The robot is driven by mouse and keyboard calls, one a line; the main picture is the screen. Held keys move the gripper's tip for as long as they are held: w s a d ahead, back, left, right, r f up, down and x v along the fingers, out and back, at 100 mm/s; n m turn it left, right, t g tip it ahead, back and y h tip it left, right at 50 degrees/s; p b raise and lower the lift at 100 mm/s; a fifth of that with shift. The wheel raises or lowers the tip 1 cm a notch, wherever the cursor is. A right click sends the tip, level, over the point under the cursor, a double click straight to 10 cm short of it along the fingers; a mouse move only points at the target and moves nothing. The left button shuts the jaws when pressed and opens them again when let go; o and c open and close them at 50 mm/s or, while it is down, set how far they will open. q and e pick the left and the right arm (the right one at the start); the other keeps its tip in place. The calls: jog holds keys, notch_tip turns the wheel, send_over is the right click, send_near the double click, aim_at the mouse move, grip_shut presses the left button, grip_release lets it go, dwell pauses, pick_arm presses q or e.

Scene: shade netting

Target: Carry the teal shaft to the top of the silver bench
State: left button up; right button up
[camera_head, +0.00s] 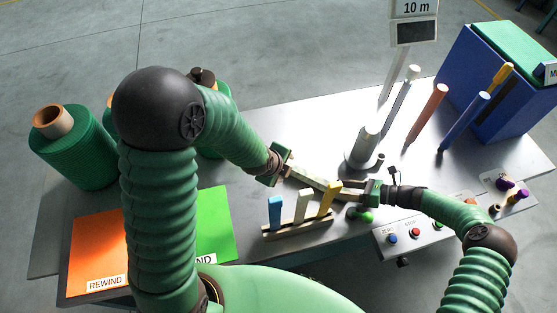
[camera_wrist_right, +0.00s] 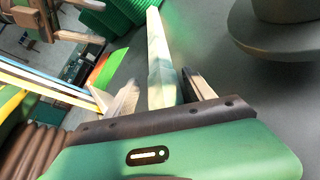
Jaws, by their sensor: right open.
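A pale teal shaft (camera_wrist_right: 160,60) runs between the two fingers of my right gripper (camera_wrist_right: 160,98) in the right wrist view and extends away from it. The fingers are open, and I cannot tell whether either touches it. In the head view the right gripper (camera_head: 350,190) points left, low over the silver bench (camera_head: 285,125). The pale bar between the two grippers is too small there to tell shaft from fingers. My left gripper (camera_head: 290,175) faces it; in the right wrist view its fingers (camera_wrist_right: 92,22) look apart and clear of the shaft.
A rack (camera_head: 298,230) with blue, cream and yellow uprights stands close in front of the grippers. A post on a round base (camera_head: 362,160) stands behind. Orange and blue shafts, a blue bin (camera_head: 480,75), a button box (camera_head: 410,236) and green rolls (camera_head: 78,150) surround them.

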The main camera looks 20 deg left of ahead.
jog(key=v, duration=1.2)
